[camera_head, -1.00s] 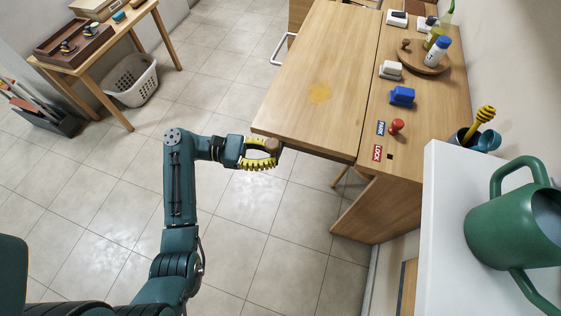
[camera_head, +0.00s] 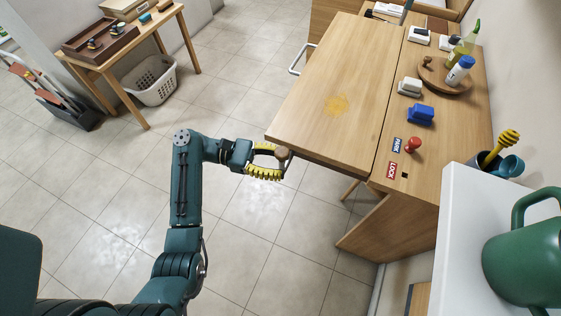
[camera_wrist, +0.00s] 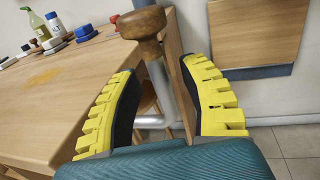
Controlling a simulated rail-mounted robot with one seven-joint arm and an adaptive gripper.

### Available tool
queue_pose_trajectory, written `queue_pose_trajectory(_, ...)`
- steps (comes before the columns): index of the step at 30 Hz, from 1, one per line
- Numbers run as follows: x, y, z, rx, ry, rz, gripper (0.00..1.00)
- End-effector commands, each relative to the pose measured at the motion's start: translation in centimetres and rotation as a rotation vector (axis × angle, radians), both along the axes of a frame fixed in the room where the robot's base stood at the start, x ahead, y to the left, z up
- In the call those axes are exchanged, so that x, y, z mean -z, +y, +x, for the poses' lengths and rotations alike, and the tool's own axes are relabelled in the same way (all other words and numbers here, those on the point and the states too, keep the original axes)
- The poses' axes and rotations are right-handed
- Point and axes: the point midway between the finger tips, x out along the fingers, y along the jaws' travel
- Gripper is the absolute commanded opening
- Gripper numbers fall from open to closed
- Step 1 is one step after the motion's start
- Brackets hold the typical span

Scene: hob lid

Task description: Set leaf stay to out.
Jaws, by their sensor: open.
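The wooden table leaf (camera_head: 318,95) is level, with a yellow patch on its top. A round brown wooden knob (camera_wrist: 143,22) on a pale metal rod (camera_wrist: 160,85) stands beside the leaf's edge; I take it for the stay's handle. The knob also shows at the leaf's near left corner in the head view (camera_head: 282,153). My gripper (camera_head: 277,163) is open, its yellow-ribbed fingers pointing at the knob. In the wrist view my gripper (camera_wrist: 160,65) has the rod showing between its fingers, with the knob near the tips. I cannot tell whether either finger touches them.
A red knob (camera_head: 413,146) stands beside the PARK label (camera_head: 398,144) and LOCK label (camera_head: 391,171) on the fixed worktop. A blue block (camera_head: 420,115) and round tray (camera_head: 432,84) with bottles lie beyond. A white surface (camera_head: 466,215) is at right.

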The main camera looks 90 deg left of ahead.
Motion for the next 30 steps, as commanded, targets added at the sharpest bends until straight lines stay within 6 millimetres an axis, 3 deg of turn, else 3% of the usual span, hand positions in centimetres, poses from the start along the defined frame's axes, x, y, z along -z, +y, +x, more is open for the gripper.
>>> queue_pose_trajectory(13, 0.0, 1.5, -6.8, -0.003, 0.000, 0.000, 0.43)
queue_pose_trajectory(30, 0.0, 1.5, -7.2, -0.001, 0.000, 0.000, 0.43)
